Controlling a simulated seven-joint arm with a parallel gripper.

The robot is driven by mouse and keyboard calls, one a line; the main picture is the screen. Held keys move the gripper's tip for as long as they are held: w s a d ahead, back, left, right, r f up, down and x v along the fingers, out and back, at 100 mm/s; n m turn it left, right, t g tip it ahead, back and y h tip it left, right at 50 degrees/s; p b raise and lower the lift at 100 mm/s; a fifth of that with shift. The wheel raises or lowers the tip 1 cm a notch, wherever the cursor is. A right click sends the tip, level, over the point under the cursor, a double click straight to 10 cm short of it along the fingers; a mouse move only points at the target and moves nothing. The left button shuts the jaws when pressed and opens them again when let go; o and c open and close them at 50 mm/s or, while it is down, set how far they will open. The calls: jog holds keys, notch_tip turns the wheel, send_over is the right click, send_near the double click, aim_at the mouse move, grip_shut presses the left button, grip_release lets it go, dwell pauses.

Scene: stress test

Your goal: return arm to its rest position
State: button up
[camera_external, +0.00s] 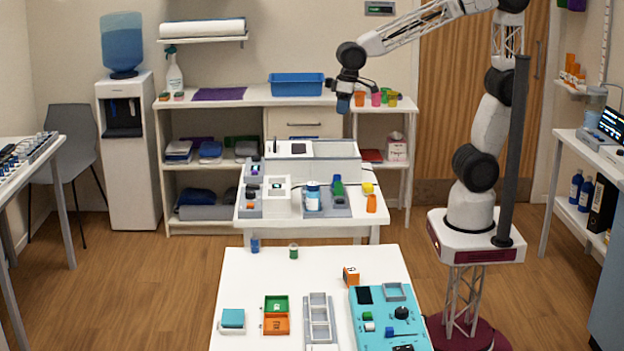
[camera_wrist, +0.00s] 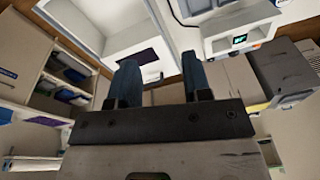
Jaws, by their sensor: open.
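My arm rises from its white base at the right of the external view and reaches left over the back of the room. My gripper (camera_external: 343,103) hangs at its end, high in front of the back shelf and well above the rear white table. In the wrist view my gripper (camera_wrist: 158,85) shows two dark blue fingers set wide apart. The space between them is empty. Nothing is held, and the fingers appear to touch nothing.
The rear table (camera_external: 310,232) carries grey devices and small bottles. The front table (camera_external: 250,270) holds small trays and a turquoise panel (camera_external: 372,330). A blue bin (camera_external: 296,84) and several coloured cups (camera_external: 376,99) stand near the gripper in the picture. The wooden floor between the furniture is clear.

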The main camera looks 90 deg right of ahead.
jog(key=s+d+f+n, duration=0.1)
jog(key=s+d, duration=0.1)
jog(key=s, duration=0.9)
jog(key=s+d+f+n+t, duration=0.1)
jog(key=s+d+f, duration=0.1)
jog(key=s, duration=0.8)
jog(key=shift+s+d+f, duration=0.2)
jog(key=shift+s+d, duration=0.2)
jog(key=shift+d, duration=0.1)
